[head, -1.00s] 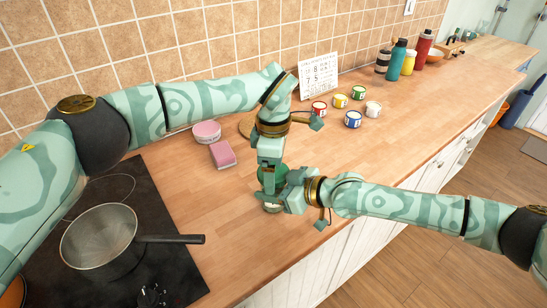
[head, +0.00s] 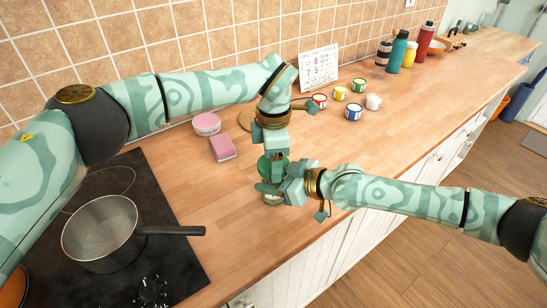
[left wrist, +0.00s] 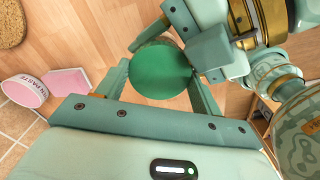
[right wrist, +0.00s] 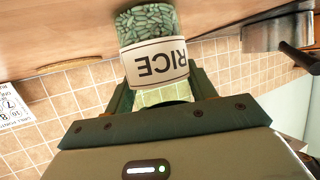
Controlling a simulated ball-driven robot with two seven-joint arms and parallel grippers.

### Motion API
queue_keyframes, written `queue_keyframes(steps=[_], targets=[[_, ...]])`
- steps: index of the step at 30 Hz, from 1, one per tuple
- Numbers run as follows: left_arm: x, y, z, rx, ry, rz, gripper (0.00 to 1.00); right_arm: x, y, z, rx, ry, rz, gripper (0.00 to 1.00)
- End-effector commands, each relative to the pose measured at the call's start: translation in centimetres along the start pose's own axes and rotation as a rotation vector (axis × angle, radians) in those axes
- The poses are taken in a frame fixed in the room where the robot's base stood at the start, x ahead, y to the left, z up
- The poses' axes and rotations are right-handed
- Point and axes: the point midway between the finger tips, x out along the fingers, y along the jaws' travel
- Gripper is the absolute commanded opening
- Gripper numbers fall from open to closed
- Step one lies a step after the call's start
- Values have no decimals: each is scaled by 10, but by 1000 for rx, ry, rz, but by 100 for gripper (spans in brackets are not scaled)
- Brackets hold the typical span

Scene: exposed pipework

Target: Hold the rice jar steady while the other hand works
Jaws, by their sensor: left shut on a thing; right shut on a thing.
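The rice jar (right wrist: 152,55) shows upside down in the right wrist view, with a white RICE label and pale green grains. In the head view only a small part of the jar (head: 272,199) shows beside my right gripper (head: 281,186), which is shut on its body. The jar appears upright on the counter. Its round green lid (left wrist: 160,68) lies between the fingers of my left gripper (left wrist: 158,85) in the left wrist view. My left gripper is shut on the lid from above. My grippers hide most of the jar in the head view.
A pink sponge (head: 222,147) and a pink tub (head: 207,124) lie left of the jar. A pot (head: 103,232) stands on the black hob. The counter's front edge is close to the jar.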

Motion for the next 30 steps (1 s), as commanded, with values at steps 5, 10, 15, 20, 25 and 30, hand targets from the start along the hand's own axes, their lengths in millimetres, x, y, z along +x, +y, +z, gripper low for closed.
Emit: queue_keyframes(steps=[5,10,15,20,25,30], targets=[[0,0,0,2,-1,0,88,0,0,0,0,1,0,0],[0,-1,1,3,-1,-1,88,0,0,0,0,1,0,0],[-10,-1,1,3,-2,-1,88,0,0,0,0,0,0,0],[-34,0,1,4,-2,1,88,0,0,0,0,0,0,0],[-50,0,1,30,-1,0,84,0,0,0,0,0,-1,0],[-73,1,0,217,0,4,84,0,0,0,0,0,0,0]])
